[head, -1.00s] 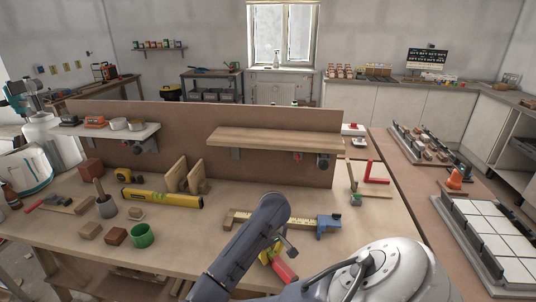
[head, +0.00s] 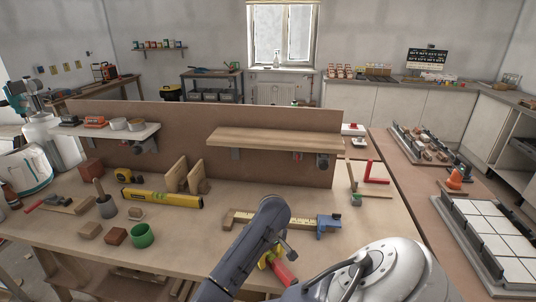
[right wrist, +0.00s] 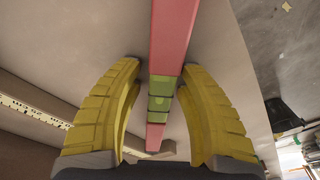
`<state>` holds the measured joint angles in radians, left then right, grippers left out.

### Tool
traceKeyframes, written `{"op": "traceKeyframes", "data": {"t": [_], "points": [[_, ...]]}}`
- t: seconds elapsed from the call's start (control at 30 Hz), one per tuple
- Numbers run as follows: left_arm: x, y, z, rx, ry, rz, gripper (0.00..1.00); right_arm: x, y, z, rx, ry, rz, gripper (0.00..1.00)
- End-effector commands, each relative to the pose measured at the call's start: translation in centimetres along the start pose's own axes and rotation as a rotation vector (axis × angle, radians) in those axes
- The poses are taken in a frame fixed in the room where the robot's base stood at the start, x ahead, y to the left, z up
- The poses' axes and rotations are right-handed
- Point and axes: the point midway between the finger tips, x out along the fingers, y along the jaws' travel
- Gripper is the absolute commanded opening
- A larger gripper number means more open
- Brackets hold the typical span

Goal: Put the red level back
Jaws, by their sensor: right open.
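The red level shows in the right wrist view (right wrist: 175,40) as a long red bar with green vials. It runs lengthwise between the two yellow fingers of my right gripper (right wrist: 158,80), which is open. A gap shows on the left side of the bar; the right finger looks very close to it, and I cannot tell if they touch. In the head view my right gripper (head: 267,257) is partly hidden behind my arm at the front of the bench, with a red part of the level (head: 285,273) beside it. My left gripper is not in view.
A tape-like wooden rule with a blue end (head: 328,226) lies just behind my right arm. A wooden shelf (head: 275,141) and a red square (head: 377,173) stand farther back.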

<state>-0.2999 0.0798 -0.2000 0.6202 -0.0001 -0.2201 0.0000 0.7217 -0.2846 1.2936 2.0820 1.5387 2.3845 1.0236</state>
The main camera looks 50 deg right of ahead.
Motion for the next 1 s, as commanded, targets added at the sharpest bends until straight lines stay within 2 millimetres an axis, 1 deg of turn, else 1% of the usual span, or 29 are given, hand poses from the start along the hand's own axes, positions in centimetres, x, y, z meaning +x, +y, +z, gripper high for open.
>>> {"op": "traceKeyframes", "data": {"t": [0.17, 0.27, 0.7, 0.9, 1.0], "points": [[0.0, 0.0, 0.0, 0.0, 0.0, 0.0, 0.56, -0.5, 0.0, -0.1, 0.002, 0.003, -0.001, 0.38], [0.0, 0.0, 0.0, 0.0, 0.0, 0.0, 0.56, -1.4, 0.0, -0.2, 0.003, 0.005, 0.0, 0.38], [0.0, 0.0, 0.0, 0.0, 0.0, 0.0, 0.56, -8.1, 0.0, -0.2, 0.003, 0.005, 0.0, 0.38], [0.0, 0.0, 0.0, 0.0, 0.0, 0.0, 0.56, -10.4, 0.0, -0.2, 0.002, 0.004, 0.0, 0.38], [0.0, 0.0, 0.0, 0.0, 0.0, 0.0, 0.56, -11.2, 0.0, -0.1, 0.002, 0.002, 0.0, 0.38]]}}
